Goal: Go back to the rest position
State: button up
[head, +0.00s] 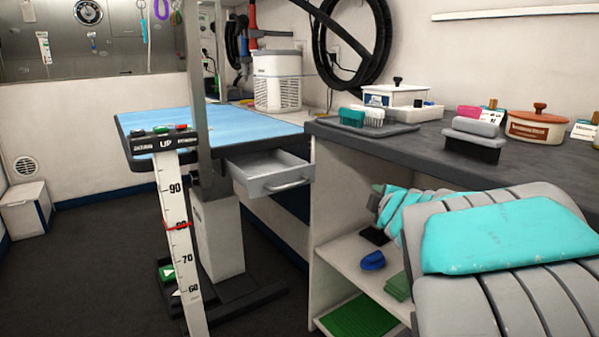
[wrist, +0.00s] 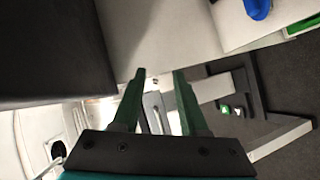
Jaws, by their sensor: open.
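My gripper (wrist: 160,73) is open in the wrist view, with its two green fingers apart and nothing held between them. A pale panel and a light grey piece with a slot show beyond and between the fingers, apparently at some distance. In the head view my teal and grey arm covers the lower right and is folded close to the camera. Its far end is beside the open shelf under the counter, and the fingers are mostly hidden there.
The dark counter (head: 470,160) holds brushes and a lidded brown pot (head: 538,124). A grey drawer (head: 262,182) stands open below the blue grooming table (head: 240,126). A height post (head: 178,240) stands in front. A blue brush (head: 372,261) lies on the shelf.

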jog(key=s+d+f+m+g+h+p, duration=0.1)
jog(key=s+d+f+m+g+h, duration=0.1)
jog(key=s+d+f+m+g, duration=0.3)
jog(key=s+d+f+m+h, duration=0.1)
jog(key=s+f+m, duration=0.15)
jog(key=s, duration=0.45)
jog(key=s+d+f+m+g+h+p, duration=0.1)
jog(key=s+d+f+m+g+h, duration=0.1)
jog(key=s+d+f+m+g, duration=0.3)
jog(key=s+a+m+g+y+p, duration=0.1)
jog(key=s+a+g, duration=0.1)
jog(key=s+a, duration=0.3)
jog(key=s+a+f+m+g+y+p, duration=0.1)
jog(key=s+a, duration=0.3)
jog(key=s, duration=0.9)
jog(key=s+a+f+m+g+y+p, duration=0.1)
jog(key=s+a+g+y, duration=0.1)
jog(key=s+a, duration=0.3)
jog(key=s+g, duration=0.1)
jog(key=s, duration=0.3)
jog(key=shift+a+f, duration=0.2)
jog(key=shift+a, duration=0.1)
